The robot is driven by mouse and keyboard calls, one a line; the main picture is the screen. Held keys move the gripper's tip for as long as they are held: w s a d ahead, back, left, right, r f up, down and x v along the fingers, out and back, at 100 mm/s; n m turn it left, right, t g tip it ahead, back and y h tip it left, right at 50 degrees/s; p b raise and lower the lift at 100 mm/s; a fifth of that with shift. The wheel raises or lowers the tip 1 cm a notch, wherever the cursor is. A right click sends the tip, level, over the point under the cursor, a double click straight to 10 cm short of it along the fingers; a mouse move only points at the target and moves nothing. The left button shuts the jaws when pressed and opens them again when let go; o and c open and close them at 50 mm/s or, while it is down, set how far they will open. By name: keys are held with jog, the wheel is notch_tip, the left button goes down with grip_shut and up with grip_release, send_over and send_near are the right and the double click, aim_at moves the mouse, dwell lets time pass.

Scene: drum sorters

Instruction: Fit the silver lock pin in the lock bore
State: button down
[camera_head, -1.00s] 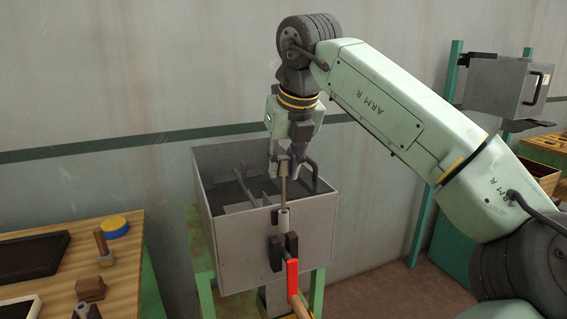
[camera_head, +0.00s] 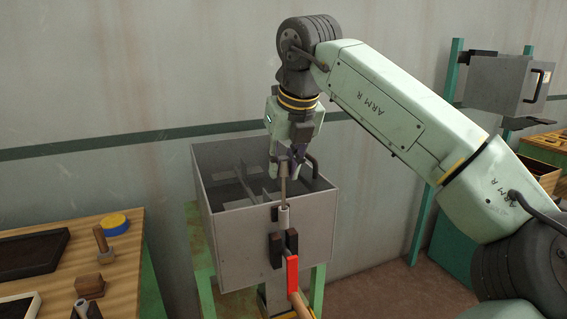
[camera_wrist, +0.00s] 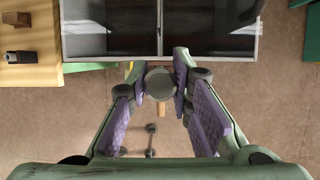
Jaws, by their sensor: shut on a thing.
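The silver lock pin (camera_head: 283,188) hangs upright below my gripper (camera_head: 284,161), at the front wall of the grey box. My gripper is shut on its top end. In the wrist view the pin's round grey head (camera_wrist: 159,84) sits between the purple-padded fingertips (camera_wrist: 160,86). The pin's lower end meets the top of a short pale sleeve, the lock bore (camera_head: 284,217), on the box front. I cannot tell how far the tip is inside it. The wrist view hides the bore beneath the pin's head.
The open grey box (camera_head: 225,225) has inner dividers. A red lever (camera_head: 292,275) with a wooden grip and dark brackets sits below the bore. A wooden table (camera_head: 130,255) with trays and small parts stands at left. A grey cabinet (camera_head: 500,85) is at right.

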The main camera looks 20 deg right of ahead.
aim_at(284, 191)
jog(key=shift+f+b, duration=2.4)
jog(key=shift+f, duration=0.9)
jog(key=c, duration=1.4)
grip_release()
jog(key=shift+o, duration=0.2)
jog(key=shift+s+r, duration=0.2)
jog(key=shift+r, duration=0.25)
jog(key=s, duration=1.2)
jog(key=shift+d, duration=0.2)
